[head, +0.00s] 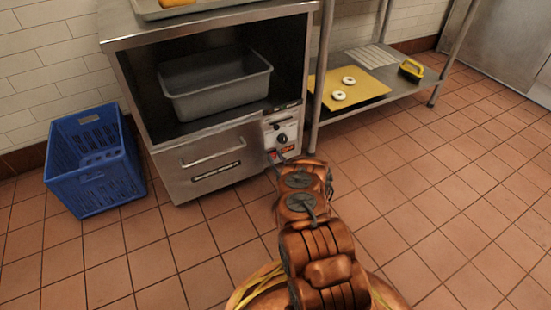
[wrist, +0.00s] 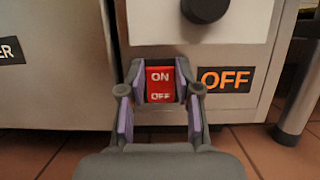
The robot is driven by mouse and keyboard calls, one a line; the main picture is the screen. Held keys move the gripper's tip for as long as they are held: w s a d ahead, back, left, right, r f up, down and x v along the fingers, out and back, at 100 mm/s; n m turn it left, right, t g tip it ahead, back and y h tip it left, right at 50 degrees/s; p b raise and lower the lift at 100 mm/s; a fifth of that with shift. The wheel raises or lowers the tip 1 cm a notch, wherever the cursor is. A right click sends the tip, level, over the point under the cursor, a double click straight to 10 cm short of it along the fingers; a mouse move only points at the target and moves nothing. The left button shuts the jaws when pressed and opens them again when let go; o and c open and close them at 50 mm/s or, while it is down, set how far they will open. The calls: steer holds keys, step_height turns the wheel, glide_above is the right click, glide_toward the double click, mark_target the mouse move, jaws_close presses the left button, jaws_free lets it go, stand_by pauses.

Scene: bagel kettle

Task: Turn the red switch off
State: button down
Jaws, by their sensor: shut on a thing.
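An orange OFF sign (wrist: 225,79) shows on a black label right of the switch. In the head view my gripper (head: 276,160) reaches the panel's lower part, and the switch cannot be made out there.
A black knob (wrist: 205,8) sits above the switch. The panel is on a steel cabinet (head: 215,160) with a grey tub (head: 215,92) inside. A blue crate (head: 93,165) stands left. A shelf with a yellow board (head: 365,88) and two bagels is right.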

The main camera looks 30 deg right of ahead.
mark_target(274, 154)
steer(key=shift+s+f+t, duration=0.15)
steer(key=shift+s+t, duration=0.05)
steer(key=shift+t, duration=0.1)
stand_by(0.4)
steer(key=c, duration=0.8)
jaws_free()
steer(key=shift+s+d+f, duration=0.1)
steer(key=shift+s+f, duration=0.05)
steer(key=shift+s, duration=0.05)
steer(key=shift+s, duration=0.5)
steer(key=shift+v, duration=0.8)
steer(key=s+a, duration=0.1)
steer(key=s, duration=1)
steer(key=shift+s+a, duration=0.2)
steer(key=shift+s, duration=0.2)
